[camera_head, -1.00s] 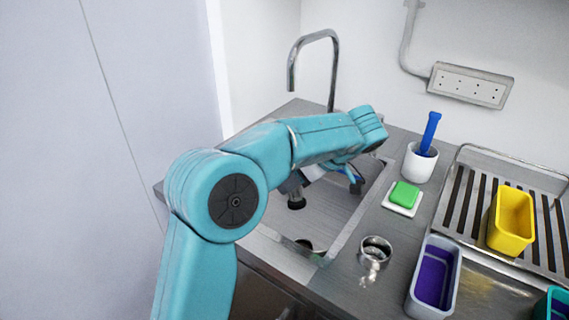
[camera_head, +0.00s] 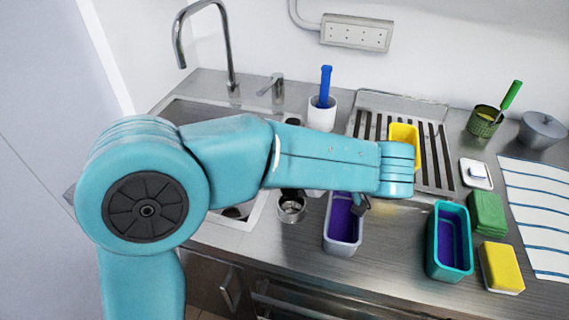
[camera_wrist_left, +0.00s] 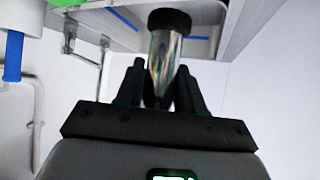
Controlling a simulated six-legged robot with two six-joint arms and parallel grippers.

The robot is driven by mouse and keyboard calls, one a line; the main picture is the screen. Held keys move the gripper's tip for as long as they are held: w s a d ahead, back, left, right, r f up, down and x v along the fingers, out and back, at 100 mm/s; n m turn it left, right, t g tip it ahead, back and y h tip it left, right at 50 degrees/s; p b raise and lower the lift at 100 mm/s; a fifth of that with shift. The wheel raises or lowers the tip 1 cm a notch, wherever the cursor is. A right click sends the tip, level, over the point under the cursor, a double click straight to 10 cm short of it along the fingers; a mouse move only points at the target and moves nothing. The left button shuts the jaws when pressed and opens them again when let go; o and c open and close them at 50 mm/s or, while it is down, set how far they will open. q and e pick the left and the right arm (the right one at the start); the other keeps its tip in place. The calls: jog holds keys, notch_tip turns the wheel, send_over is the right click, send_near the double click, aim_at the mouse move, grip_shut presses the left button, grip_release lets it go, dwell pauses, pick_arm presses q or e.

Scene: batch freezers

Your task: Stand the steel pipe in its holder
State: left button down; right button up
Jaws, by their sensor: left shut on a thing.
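The steel pipe (camera_wrist_left: 164,62) shows in the left wrist view as a shiny tube with a dark end cap. My left gripper (camera_wrist_left: 160,80) is shut on it, with a finger on each side. In the head view my left forearm hides most of the gripper and pipe. A dark end (camera_head: 291,192) shows just below the forearm and seems to be the pipe's lower end. It appears close to the round steel cup (camera_head: 291,210), likely the holder, on the counter right of the sink. I cannot tell whether they touch. My right gripper is out of view.
A grey-white bin (camera_head: 341,247) stands right of the cup, with a teal bin (camera_head: 449,240) farther right. The sink (camera_head: 190,112) lies left and a white pot (camera_head: 321,115) with a blue-handled tool stands behind.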

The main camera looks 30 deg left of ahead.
pick_arm(q)
jog(key=shift+w+f+b, duration=0.1)
jog(key=shift+f+b, duration=1.15)
jog(key=shift+f, duration=1.65)
jog(key=shift+b, duration=0.55)
jog(key=shift+b, duration=0.5)
jog(key=shift+f+b, duration=0.35)
jog(key=shift+b, duration=0.1)
jog(key=shift+r, duration=0.15)
